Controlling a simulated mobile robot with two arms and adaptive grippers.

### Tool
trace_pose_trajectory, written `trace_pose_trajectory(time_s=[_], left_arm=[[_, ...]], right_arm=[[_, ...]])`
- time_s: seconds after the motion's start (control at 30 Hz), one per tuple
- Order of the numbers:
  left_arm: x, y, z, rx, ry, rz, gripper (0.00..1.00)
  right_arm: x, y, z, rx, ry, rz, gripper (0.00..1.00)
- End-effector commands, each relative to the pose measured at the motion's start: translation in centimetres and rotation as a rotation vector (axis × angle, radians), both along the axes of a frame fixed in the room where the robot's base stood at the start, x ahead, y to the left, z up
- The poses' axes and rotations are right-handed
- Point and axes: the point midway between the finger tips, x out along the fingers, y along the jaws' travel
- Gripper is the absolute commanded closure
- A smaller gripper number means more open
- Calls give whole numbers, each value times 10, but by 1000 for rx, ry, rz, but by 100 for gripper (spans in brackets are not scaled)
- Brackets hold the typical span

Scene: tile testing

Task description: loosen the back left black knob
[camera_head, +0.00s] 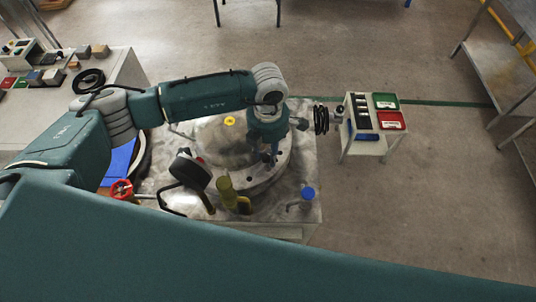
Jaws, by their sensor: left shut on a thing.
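The round tile-testing machine (283,176) stands on a grey-topped table, with a pale round plate (215,138) on it. My left gripper (268,158) points down at the machine's right side, over the plate's edge. Its fingers are shut on what appears to be a black knob, mostly hidden by the fingers. Another small black knob (249,179) shows on the near rim, apart from the gripper. My right gripper is out of view.
A yellow bottle-like part (226,192), a black-headed device (191,171) and a blue-capped item (308,193) stand at the table's front. A small stand with green and red bins (386,101) is at the right. Open floor lies beyond.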

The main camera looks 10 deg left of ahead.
Motion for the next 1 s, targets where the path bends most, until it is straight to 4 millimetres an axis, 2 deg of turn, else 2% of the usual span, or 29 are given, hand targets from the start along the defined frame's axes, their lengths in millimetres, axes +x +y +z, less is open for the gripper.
trace_pose_trajectory(time_s=[0.03,0.5,1.0], left_arm=[[1,0,-3,-2,-4,43,93],[2,0,-2,-2,-4,490,93],[2,0,0,-2,-4,912,93]], right_arm=[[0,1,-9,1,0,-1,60],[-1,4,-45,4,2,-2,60],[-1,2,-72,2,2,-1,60]])
